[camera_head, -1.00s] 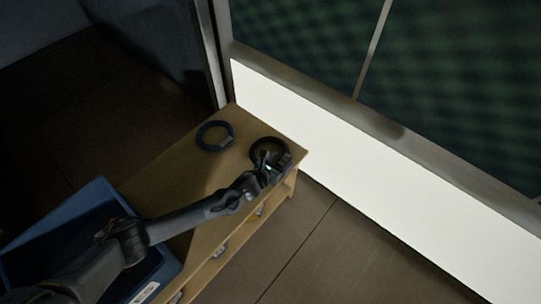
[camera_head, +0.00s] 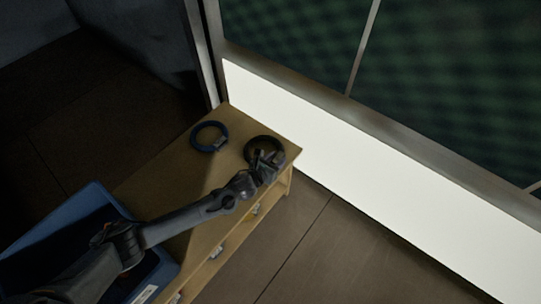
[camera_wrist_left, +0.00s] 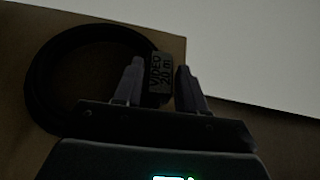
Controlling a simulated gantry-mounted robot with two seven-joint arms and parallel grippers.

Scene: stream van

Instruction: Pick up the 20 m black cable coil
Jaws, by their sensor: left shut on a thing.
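The black cable coil (camera_head: 247,150) is at the far right end of the wooden shelf unit's top. In the left wrist view the coil (camera_wrist_left: 40,85) is a dark ring with a grey tag (camera_wrist_left: 160,73) reading "VIDEO" and "20 m". My left gripper (camera_head: 267,160) is at the coil's near right side and hides part of it. In the left wrist view the fingers of my left gripper (camera_wrist_left: 160,82) straddle the tagged part of the ring and are shut on it. I see no clear gap under the coil. My right gripper is not in view.
A blue cable coil (camera_head: 195,139) with a grey tag lies left of the black one on the wooden top (camera_head: 182,165). A blue crate (camera_head: 95,190) stands at the near left, under my left arm. A bright white panel (camera_head: 330,150) rises behind the unit.

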